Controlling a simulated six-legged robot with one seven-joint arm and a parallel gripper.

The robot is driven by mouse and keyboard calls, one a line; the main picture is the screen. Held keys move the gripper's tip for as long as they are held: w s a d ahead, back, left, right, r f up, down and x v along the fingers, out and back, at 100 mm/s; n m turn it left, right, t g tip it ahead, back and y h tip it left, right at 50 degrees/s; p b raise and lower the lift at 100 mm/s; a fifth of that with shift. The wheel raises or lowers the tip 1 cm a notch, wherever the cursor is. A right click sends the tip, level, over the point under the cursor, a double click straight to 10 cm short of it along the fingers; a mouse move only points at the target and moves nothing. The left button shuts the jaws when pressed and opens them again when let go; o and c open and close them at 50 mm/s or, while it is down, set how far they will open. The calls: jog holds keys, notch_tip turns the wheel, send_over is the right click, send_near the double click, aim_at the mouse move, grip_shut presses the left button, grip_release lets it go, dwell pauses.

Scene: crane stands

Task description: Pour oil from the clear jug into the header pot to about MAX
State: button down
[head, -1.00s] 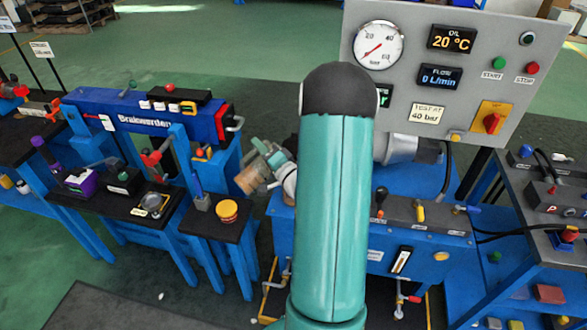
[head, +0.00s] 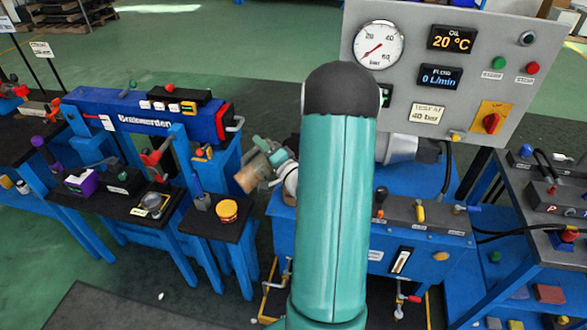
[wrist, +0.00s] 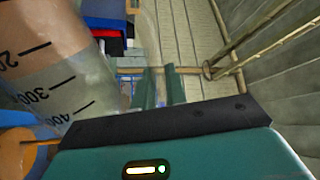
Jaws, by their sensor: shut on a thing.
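The clear jug (head: 250,179) hangs tilted left of my arm in the head view, with amber-brown oil at its lower left end. In the wrist view the jug (wrist: 65,85) fills the left side, with black scale marks and amber oil in its upper left part. My gripper (head: 268,152) is shut on the jug, and my forearm covers part of the wrist. Its teal fingers (wrist: 162,88) show close together in the wrist view; the exact grip point is unclear. I cannot make out the header pot or its MAX mark for certain.
A yellow-orange tub (head: 227,211) stands on a small dark-topped stand below the jug. A blue beam bench (head: 140,118) is at left. A blue power unit (head: 440,245) with a grey gauge panel (head: 455,65) is at right. Green floor lies behind.

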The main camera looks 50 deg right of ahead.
aim_at(252, 166)
jog(key=a+f+n, duration=0.1)
jog(key=n, duration=0.1)
jog(key=a+f+n+y, duration=0.1)
jog(key=a+f+n, duration=0.1)
jog(key=shift+w+f, duration=0.1)
jog(key=shift+w, duration=0.3)
jog(key=shift+s, duration=0.1)
jog(key=shift+a+f+n, duration=0.4)
jog(key=shift+f+n, duration=0.35)
jog(key=shift+n, duration=0.15)
jog(key=w+a+f+n+g+y, duration=0.1)
jog(key=a+f+n+g, duration=0.1)
jog(key=a+f+n, duration=0.5)
notch_tip(252, 166, down, 4)
jog(key=n, duration=0.3)
jog(key=shift+w+a+f, duration=0.2)
jog(key=shift+w, duration=0.2)
